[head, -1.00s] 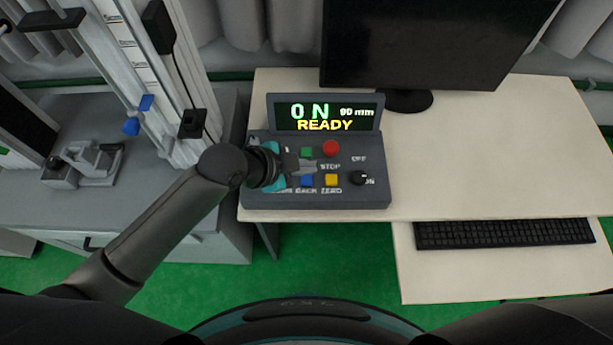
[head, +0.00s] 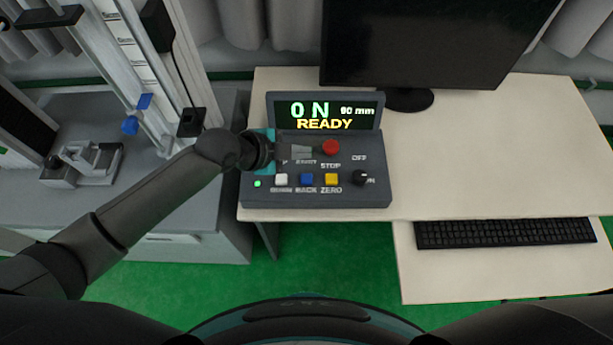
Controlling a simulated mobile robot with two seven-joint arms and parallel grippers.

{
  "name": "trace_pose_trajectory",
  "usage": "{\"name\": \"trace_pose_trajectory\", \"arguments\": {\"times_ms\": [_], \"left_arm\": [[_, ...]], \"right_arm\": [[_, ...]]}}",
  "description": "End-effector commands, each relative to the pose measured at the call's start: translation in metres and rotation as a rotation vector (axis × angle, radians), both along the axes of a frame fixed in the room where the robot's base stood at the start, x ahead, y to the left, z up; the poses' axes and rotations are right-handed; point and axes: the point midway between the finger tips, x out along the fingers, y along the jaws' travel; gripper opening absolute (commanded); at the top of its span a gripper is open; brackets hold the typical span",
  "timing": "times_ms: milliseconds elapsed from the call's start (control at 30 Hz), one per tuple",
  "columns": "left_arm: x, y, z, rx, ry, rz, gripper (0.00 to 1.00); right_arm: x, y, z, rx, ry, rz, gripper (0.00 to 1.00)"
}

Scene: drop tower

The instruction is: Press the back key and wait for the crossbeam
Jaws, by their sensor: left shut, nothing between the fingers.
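The blue back key (head: 306,179) is on the front row of the grey control box (head: 315,200), with its BACK label below it. My left gripper (head: 308,152) is shut and empty over the upper row of keys, behind the back key and apart from it. It hides the green key there. The display (head: 325,113) reads 0 N, 90 mm and READY. The crossbeam (head: 52,20) appears to be the dark part at the top left on the drop tower (head: 130,50); I see it only in part. My right gripper is not in view.
Beside the back key are a white key (head: 281,179) and a yellow ZERO key (head: 331,179). A red STOP button (head: 330,147) and a black knob (head: 360,177) are to the right. A monitor (head: 430,40) and a keyboard (head: 505,233) stand farther right.

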Motion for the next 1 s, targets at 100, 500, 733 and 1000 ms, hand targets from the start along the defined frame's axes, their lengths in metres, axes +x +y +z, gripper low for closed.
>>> {"name": "trace_pose_trajectory", "arguments": {"times_ms": [100, 500, 733, 1000], "left_arm": [[0.000, 0.000, -0.012, 0.000, 0.001, 0.000, 0.00], [-0.001, 0.000, -0.057, 0.000, 0.001, 0.001, 0.00], [0.000, 0.000, -0.079, 0.001, 0.000, 0.001, 0.00], [0.000, 0.000, -0.083, 0.000, 0.001, 0.001, 0.00]], "right_arm": [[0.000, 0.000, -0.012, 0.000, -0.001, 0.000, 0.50], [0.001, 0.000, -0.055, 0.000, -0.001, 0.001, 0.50], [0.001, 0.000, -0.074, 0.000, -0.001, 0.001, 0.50], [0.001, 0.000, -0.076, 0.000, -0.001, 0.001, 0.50]]}}
